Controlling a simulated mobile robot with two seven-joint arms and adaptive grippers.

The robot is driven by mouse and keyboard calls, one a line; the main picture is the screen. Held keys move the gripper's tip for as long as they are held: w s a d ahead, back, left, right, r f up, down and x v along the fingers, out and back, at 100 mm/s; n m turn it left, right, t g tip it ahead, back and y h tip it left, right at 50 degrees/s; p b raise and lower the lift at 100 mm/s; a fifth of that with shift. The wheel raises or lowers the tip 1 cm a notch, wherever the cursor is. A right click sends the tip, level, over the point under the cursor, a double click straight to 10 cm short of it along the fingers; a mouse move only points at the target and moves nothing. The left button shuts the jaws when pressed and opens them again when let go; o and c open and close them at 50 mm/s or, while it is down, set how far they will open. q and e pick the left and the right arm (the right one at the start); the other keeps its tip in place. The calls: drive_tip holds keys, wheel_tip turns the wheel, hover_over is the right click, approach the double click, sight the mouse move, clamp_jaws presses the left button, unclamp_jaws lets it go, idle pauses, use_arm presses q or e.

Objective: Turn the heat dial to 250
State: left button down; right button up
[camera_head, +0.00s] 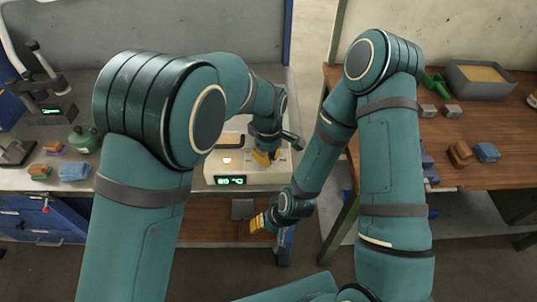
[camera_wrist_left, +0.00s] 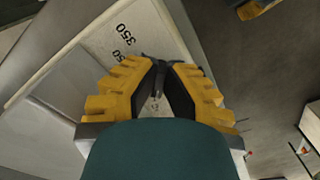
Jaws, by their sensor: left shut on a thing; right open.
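The cream furnace (camera_head: 275,178) stands on the left workbench, with a lit green display (camera_head: 231,181) on its front; its digits are too small to read surely. My left gripper (camera_head: 263,158) is at the furnace's right part, pointing down. In the left wrist view its yellow fingers (camera_wrist_left: 157,80) are shut on a small dark piece, the heat dial (camera_wrist_left: 158,66), mostly hidden between them. The panel beside it shows a printed 350 and a partly covered number ending in 50. The dial's setting cannot be told. My right gripper (camera_head: 262,221) is open and empty, lower, in front of the bench.
Colored blocks (camera_head: 74,171) and a green canister (camera_head: 83,139) lie on the bench to the left. The wooden table (camera_head: 470,180) at right holds blocks, green dumbbell-like pieces (camera_head: 434,82) and a grey bin (camera_head: 481,92). A floor gap separates bench and table.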

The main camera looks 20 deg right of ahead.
use_arm(q)
drive_tip(key=m, duration=0.4)
drive_tip(key=shift+s+a+f+m, duration=0.1)
drive_tip(key=shift+a+m, duration=0.1)
drive_tip(key=shift+m, duration=0.1)
drive_tip(key=m, duration=0.4)
drive_tip(key=shift+a+m, duration=0.15)
drive_tip(key=shift+m, duration=0.15)
drive_tip(key=m, duration=0.4)
drive_tip(key=shift+a+m, duration=0.15)
drive_tip(key=shift+m, duration=2.15)
drive_tip(key=c, duration=1.1)
unclamp_jaws()
drive_tip(key=shift+o, duration=0.2)
drive_tip(key=shift+w, duration=0.2)
